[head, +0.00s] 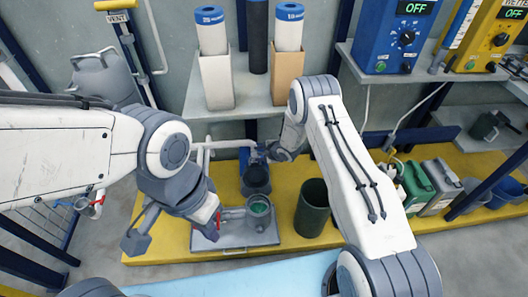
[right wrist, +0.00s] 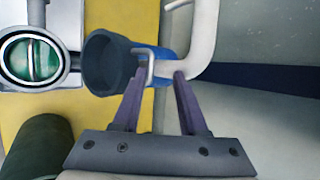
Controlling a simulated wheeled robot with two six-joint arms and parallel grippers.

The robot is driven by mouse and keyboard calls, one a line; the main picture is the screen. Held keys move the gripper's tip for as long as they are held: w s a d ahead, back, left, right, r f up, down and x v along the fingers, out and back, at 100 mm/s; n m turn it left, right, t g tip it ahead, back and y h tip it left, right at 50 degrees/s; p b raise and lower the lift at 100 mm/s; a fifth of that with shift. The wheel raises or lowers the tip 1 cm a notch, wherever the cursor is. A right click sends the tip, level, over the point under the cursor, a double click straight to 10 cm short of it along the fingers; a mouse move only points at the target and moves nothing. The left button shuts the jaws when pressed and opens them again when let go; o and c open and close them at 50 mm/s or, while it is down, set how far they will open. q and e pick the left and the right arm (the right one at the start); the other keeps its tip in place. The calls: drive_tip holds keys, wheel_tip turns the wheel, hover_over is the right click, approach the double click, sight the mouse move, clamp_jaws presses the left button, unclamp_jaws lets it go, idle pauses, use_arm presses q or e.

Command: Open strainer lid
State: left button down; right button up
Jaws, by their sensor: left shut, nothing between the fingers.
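The strainer (head: 258,212) is a grey round body with a green inside or top, standing on a grey plate on the yellow platform. It also shows in the right wrist view (right wrist: 32,58) as a pale ring around a green disc with a band across. I cannot tell whether its lid is closed. My left gripper (head: 213,214), with purple fingers, is shut and empty just left of the strainer. My right gripper (right wrist: 160,76) is open, its fingers apart beside a blue fitting and small metal handle (right wrist: 145,62) on a pale pipe. Its fingertips are hard to see in the head view.
A dark cup (head: 256,178) is behind the strainer, below the pipe. A dark green bin (head: 312,208) stands to the right. Green and grey cans (head: 418,188) are farther right. Tall blue-capped cylinders (head: 211,30) stand on the shelf above. My right arm crosses the middle.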

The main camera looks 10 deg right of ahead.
drive_tip(key=p+v, duration=0.1)
drive_tip(key=v, duration=0.6)
idle(0.3)
